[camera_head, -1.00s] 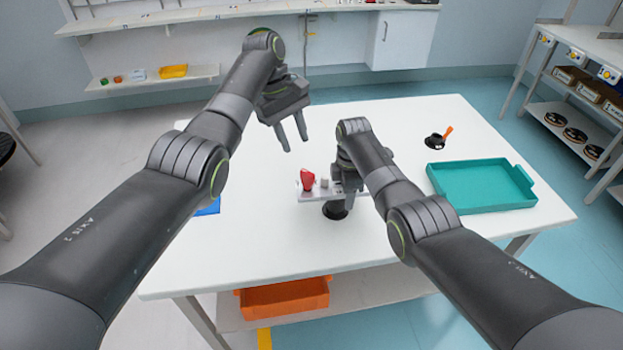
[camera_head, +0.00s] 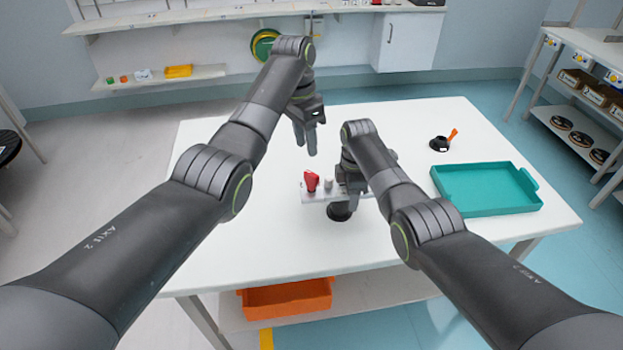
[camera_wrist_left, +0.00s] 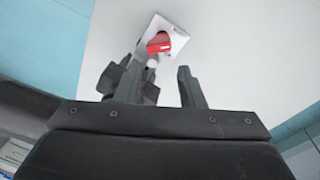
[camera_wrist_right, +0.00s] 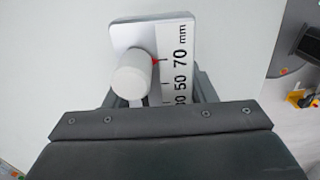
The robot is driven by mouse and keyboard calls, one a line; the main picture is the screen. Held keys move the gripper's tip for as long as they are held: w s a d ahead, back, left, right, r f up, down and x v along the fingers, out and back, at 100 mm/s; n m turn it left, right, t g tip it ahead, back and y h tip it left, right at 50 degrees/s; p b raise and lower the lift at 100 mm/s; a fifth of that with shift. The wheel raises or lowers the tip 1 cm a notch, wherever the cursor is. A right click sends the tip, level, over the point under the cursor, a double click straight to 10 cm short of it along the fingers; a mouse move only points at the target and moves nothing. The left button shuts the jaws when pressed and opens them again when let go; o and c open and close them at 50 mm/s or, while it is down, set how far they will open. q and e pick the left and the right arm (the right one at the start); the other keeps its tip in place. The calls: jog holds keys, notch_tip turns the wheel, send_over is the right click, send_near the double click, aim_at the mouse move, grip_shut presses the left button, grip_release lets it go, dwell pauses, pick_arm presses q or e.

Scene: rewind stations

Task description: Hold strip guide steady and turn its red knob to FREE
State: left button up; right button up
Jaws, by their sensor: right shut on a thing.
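The strip guide (camera_head: 345,195) is a light grey plate on a dark round base (camera_head: 340,211) on the white table. Its red knob (camera_head: 311,181) stands at the plate's left end, with a small grey post beside it; the knob also shows in the left wrist view (camera_wrist_left: 158,42). My right gripper (camera_head: 355,187) is shut on the strip guide's right part. The right wrist view shows the plate's scale (camera_wrist_right: 178,70) and a round grey knob (camera_wrist_right: 132,76). My left gripper (camera_head: 309,143) is open and empty, above and behind the red knob, apart from it. No FREE marking is readable.
A teal tray (camera_head: 535,206) lies on the table at right, with a small black object with an orange handle (camera_head: 440,143) behind it. An orange bin (camera_head: 288,298) sits on the shelf below. The table's left part is clear.

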aim_at(311, 174)
pick_arm(q)
jog(key=m, duration=0.5)
jog(key=shift+s+d, duration=0.1)
jog(key=shift+d, duration=0.15)
jog(key=m, duration=0.2)
jog(key=shift+s+d+m+y, duration=0.1)
jog(key=shift+d+m+y, duration=0.05)
jog(key=shift+m+y, duration=0.25)
jog(key=m, duration=0.6)
jog(key=shift+s+d+r+t, duration=0.15)
jog(key=shift+d+t, duration=0.1)
jog(key=shift+t, duration=0.15)
jog(key=shift+m, duration=0.3)
notch_tip(311, 174, down, 12)
grip_shut()
